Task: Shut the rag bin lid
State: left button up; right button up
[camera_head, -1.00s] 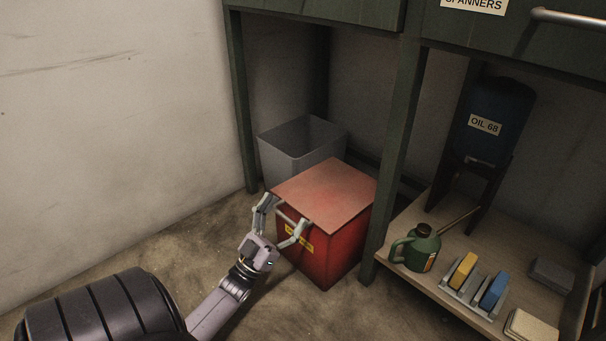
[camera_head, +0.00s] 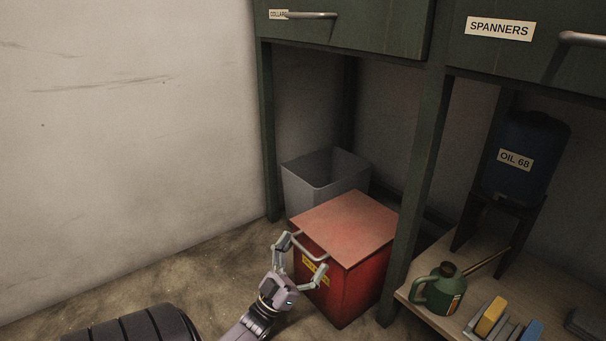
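The red rag bin (camera_head: 362,290) stands on the floor under the green bench, with a yellow label on its front. Its lid (camera_head: 348,224) lies flat over the top and looks down; I see no gap along its edge. A light bar handle (camera_head: 309,250) sits at the lid's front left edge. My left gripper (camera_head: 303,256) is at that front edge, its fingers spread apart on either side of the handle. I cannot tell whether a finger touches the lid or handle. My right gripper is not in view.
A grey open bin (camera_head: 325,178) stands behind the rag bin. A bench leg (camera_head: 412,190) rises close on its right. A low shelf to the right holds a green oil can (camera_head: 437,291) and yellow and blue blocks (camera_head: 490,317).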

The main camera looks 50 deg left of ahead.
pick_arm(q)
jog(key=shift+r, duration=0.1)
jog(key=s+f, duration=0.1)
jog(key=s, duration=0.4)
jog(key=s+f, duration=0.1)
jog(key=s, duration=0.4)
jog(key=s+f, duration=0.1)
jog(key=s, duration=0.4)
jog(key=shift+s+a+f, duration=0.2)
jog(key=shift+s+f, duration=0.05)
jog(key=shift+f, duration=0.15)
